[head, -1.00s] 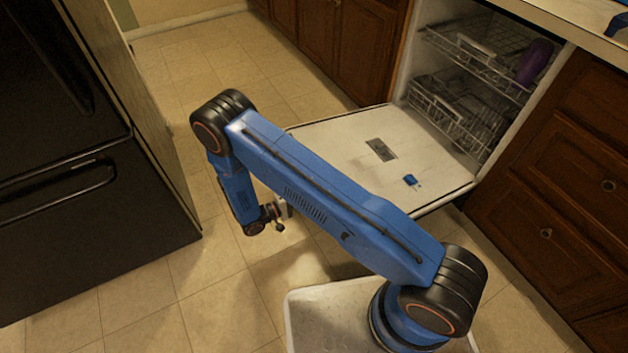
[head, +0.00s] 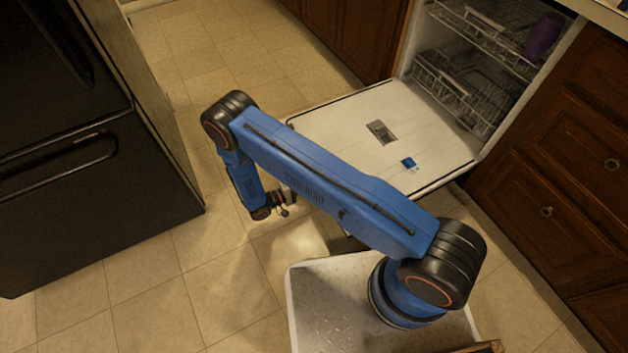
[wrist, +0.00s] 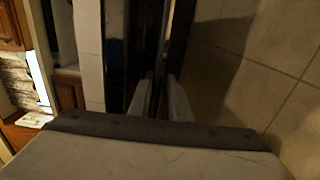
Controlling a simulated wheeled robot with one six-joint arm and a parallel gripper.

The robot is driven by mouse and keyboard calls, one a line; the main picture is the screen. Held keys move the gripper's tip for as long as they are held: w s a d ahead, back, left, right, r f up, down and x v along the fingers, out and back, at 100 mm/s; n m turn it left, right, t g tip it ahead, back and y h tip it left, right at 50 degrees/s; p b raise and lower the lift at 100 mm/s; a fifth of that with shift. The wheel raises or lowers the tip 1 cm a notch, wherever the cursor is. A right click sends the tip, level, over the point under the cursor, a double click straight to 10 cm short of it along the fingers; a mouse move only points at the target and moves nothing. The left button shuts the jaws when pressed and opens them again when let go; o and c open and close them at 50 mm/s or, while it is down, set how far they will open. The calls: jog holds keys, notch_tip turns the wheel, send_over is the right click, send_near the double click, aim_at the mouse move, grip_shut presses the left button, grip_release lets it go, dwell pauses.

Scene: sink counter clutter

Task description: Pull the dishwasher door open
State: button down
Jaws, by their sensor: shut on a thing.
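The dishwasher door (head: 340,118) is folded down, close to flat, with its pale inner face up in the head view. My gripper (head: 288,196) is low at the door's outer edge, left of its middle in that view, and mostly hidden behind my forearm. In the wrist view my gripper (wrist: 162,92) has its two fingers close on either side of a dark bar, which looks like the door's handle. The handle itself is hidden in the head view.
The open dishwasher shows wire racks (head: 455,90) and a purple cup (head: 543,36). A black fridge (head: 90,190) stands at the left. Wooden drawers (head: 560,150) are at the right. The tiled floor (head: 180,280) between fridge and door is clear.

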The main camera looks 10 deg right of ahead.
jog(key=shift+w+d+f, duration=0.15)
jog(key=shift+d+f, duration=0.1)
jog(key=shift+f, duration=0.1)
jog(key=c, duration=1.9)
grip_release()
jog(key=shift+f, duration=0.1)
jog(key=shift+o, duration=0.7)
jog(key=shift+d, duration=0.15)
jog(key=shift+a, duration=0.35)
jog(key=v, duration=1.6)
jog(key=shift+a, duration=0.4)
